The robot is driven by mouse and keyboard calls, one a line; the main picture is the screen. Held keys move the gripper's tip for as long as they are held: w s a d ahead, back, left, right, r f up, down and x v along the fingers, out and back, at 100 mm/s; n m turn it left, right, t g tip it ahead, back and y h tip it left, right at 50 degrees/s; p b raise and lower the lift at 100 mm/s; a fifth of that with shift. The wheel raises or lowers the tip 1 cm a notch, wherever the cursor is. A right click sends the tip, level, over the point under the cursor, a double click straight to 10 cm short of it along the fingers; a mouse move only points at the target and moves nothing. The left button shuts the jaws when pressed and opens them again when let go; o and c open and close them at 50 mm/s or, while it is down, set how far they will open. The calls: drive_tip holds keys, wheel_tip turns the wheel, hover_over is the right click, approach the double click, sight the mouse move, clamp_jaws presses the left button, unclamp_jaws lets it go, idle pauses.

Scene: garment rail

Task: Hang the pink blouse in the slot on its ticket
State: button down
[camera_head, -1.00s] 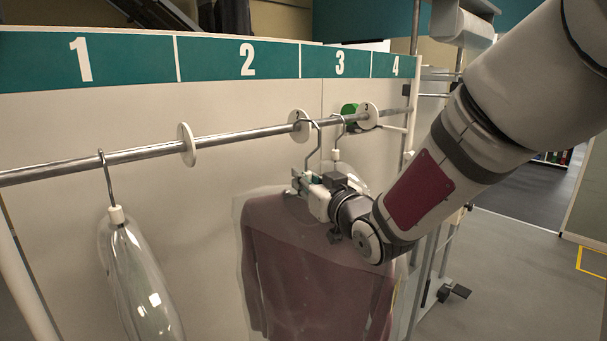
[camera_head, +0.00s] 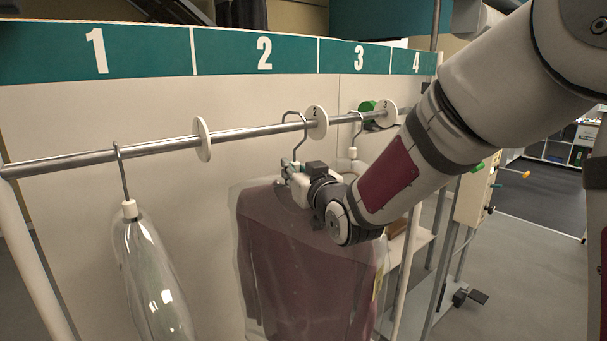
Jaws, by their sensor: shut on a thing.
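The dull pink blouse (camera_head: 300,250) hangs in a clear cover, below my gripper. My gripper (camera_head: 290,174) is shut on its hanger (camera_head: 298,150) just under the hook. The hook's top is at rail height, just left of the round divider marked 2 (camera_head: 317,122), under the 2 panel. I cannot tell whether the hook rests on the rail (camera_head: 255,131) or is in front of it. A small yellowish tag (camera_head: 377,284), perhaps the ticket, shows at the blouse's right edge; its writing is unreadable.
Another hanger (camera_head: 354,130) and a divider (camera_head: 388,113) are at the right, partly behind my arm. The rail between the left divider and the hook is clear.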

drive_tip(key=b, duration=0.3)
hover_over(269, 184)
drive_tip(key=shift+w, duration=0.25)
drive_tip(key=shift+w+a+f, duration=0.1)
drive_tip(key=shift+a+f, duration=0.05)
drive_tip(key=shift+f, duration=0.05)
drive_tip(key=shift+f+b, duration=0.45)
drive_tip(key=shift+f, duration=0.5)
drive_tip(key=c, duration=1.4)
unclamp_jaws()
drive_tip(key=shift+s, duration=0.2)
